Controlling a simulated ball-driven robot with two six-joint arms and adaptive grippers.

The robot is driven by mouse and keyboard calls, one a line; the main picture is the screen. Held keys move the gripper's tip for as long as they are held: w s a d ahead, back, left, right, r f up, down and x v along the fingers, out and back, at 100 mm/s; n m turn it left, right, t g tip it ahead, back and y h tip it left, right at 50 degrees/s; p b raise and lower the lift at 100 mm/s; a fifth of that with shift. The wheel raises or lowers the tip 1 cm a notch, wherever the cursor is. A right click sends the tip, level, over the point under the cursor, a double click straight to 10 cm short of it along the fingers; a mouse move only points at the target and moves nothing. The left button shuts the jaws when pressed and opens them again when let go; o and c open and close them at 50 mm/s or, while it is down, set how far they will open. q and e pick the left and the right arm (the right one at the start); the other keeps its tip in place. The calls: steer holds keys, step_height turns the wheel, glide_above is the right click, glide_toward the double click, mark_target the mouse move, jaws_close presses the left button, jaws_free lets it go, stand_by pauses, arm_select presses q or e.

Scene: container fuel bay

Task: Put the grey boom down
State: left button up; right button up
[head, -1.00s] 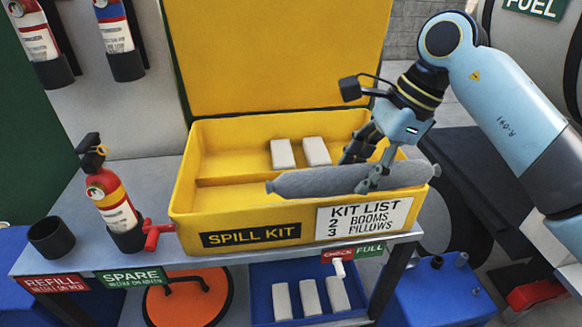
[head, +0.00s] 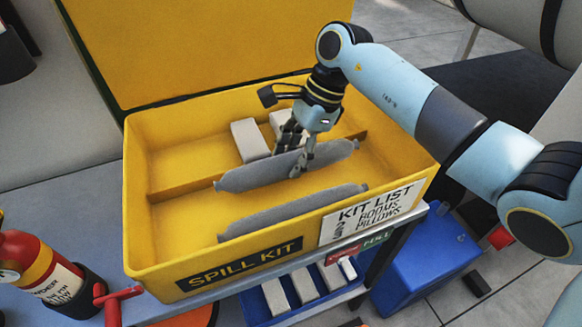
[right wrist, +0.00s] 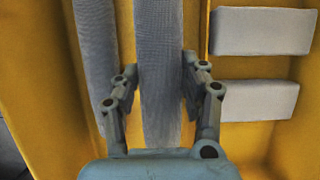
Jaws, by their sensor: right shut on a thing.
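My right gripper (head: 300,168) is shut on a grey boom (head: 238,178), gripping it near its middle, inside the open yellow spill kit box (head: 150,262). The boom lies lengthwise close to the box's divider (head: 172,190) and overlaps it in the head view. I cannot tell whether it touches the floor. A second grey boom (head: 290,212) lies in the front compartment along the front wall. In the right wrist view, the held boom (right wrist: 160,60) runs between the fingers (right wrist: 160,90), with the other boom (right wrist: 97,50) to its left. My left gripper is not in view.
Two whitish pillows (head: 249,140) (head: 281,121) sit in the back compartment. A red extinguisher (head: 28,262) stands left of the box. The raised lid (head: 200,45) is behind. A blue tray with several pillows (head: 303,285) is below the shelf.

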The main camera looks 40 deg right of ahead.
step_height(320, 180, down, 4)
steer(key=shift+r, duration=0.1)
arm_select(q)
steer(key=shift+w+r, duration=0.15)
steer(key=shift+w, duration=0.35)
arm_select(e)
steer(key=shift+f, duration=0.25)
steer(key=o, duration=1.2)
steer(key=shift+r, duration=0.1)
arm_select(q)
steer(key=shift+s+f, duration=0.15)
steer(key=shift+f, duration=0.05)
arm_select(e)
steer(key=shift+o, duration=0.2)
